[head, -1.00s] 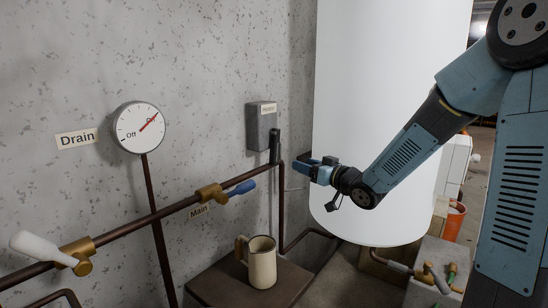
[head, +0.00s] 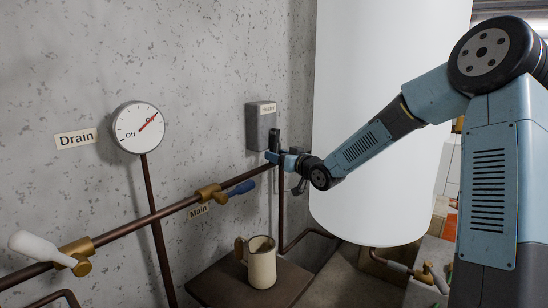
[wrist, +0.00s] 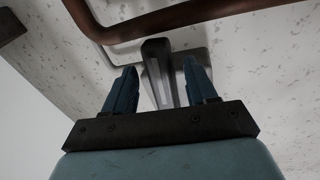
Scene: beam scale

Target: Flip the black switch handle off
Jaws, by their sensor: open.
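The black switch handle (head: 274,139) points down from the grey switch box (head: 262,117) on the wall. My gripper (head: 270,157) is at the handle's lower end, and its blue fingers partly hide it in the head view. In the wrist view my gripper (wrist: 160,64) is open. The dark handle (wrist: 157,65) shows between the two fingers, with a visible gap on each side. The fingers do not appear shut on it.
A copper pipe (wrist: 190,18) runs close beyond the fingertips. A white tank (head: 370,190) stands behind my arm. A blue-handled valve (head: 240,188), a gauge (head: 138,128) and a jug (head: 262,265) are to the left.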

